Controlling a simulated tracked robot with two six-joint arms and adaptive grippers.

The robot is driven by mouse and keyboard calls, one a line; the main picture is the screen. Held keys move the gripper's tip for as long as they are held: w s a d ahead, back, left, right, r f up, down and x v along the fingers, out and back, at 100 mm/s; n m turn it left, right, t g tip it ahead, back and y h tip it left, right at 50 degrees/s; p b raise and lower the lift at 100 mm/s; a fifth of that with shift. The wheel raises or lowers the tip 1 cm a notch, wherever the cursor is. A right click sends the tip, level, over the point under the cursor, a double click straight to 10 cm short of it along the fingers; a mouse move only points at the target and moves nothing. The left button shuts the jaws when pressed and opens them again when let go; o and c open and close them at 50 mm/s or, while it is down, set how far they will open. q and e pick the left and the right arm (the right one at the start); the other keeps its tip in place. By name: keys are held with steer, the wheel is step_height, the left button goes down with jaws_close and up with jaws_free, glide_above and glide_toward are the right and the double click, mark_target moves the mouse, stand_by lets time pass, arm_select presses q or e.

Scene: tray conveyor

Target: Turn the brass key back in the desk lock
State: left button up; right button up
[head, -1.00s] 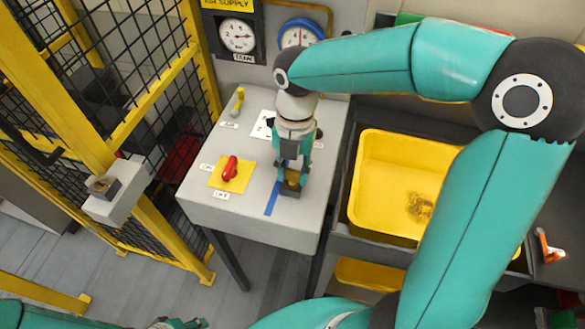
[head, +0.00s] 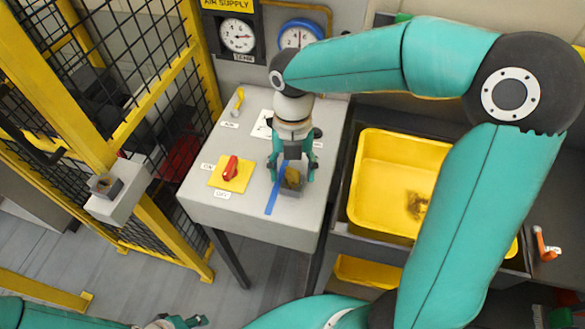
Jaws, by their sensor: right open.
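The brass key (head: 292,178) stands in a small grey lock block (head: 290,192) on the light grey desk (head: 250,213), right of a blue tape strip (head: 274,198). My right gripper (head: 293,175) points down over the lock with its fingers spread, one on each side of the key. The fingers look apart from the key. The key's exact angle is hard to tell, as it is small and partly shaded. My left gripper (head: 186,322) only just shows at the bottom edge, low and far from the desk; its jaws are not clear.
A red switch (head: 230,168) on a yellow plate and a yellow-handled lever (head: 238,101) are on the desk's left side. A yellow bin (head: 384,190) stands to the right. A yellow-framed mesh fence (head: 130,130) with a grey box (head: 122,195) borders the left.

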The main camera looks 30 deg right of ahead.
steer(key=shift+r, duration=0.1)
step_height(320, 180, up, 12)
steer(key=w, duration=0.1)
steer(key=shift+d+f, duration=0.2)
steer(key=shift+d, duration=0.2)
